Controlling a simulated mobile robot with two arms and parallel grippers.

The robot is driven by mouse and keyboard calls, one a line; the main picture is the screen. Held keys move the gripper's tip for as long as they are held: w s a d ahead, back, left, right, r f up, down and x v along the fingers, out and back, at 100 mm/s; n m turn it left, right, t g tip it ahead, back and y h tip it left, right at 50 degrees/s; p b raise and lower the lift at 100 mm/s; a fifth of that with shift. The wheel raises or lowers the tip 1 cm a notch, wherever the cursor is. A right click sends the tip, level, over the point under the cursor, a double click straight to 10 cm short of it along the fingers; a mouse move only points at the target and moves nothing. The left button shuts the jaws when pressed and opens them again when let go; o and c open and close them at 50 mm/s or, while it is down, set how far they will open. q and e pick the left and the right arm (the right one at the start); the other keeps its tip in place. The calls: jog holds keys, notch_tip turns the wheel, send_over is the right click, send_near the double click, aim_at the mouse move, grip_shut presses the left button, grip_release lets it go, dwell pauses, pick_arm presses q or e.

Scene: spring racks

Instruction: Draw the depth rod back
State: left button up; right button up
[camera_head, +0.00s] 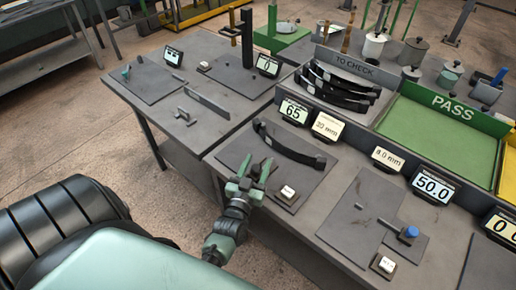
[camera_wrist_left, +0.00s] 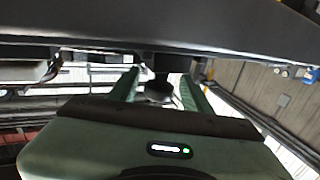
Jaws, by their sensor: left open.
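My left gripper (camera_head: 258,168) is at the front edge of the right-hand bench, beside the mat that bears a dark curved leaf spring (camera_head: 290,143). Its green fingers are apart. In the left wrist view, a dark round-ended stub (camera_wrist_left: 160,88) stands between the fingers (camera_wrist_left: 158,98), below a dark slab (camera_wrist_left: 160,28); the fingers do not look closed on it. This stub may be the end of the depth rod, but I cannot tell for sure. In the head view the gripper hides it. My right gripper is not in view.
A small white-topped block (camera_head: 287,194) sits right of my gripper. A blue-knobbed piece (camera_head: 410,232) lies further right. A rack marked TO CHECK (camera_head: 352,68) and a green PASS tray (camera_head: 440,135) are behind.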

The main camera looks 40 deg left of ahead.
pick_arm(q)
jog(key=b+v, duration=0.1)
jog(key=v, duration=0.5)
jog(key=shift+s, duration=0.4)
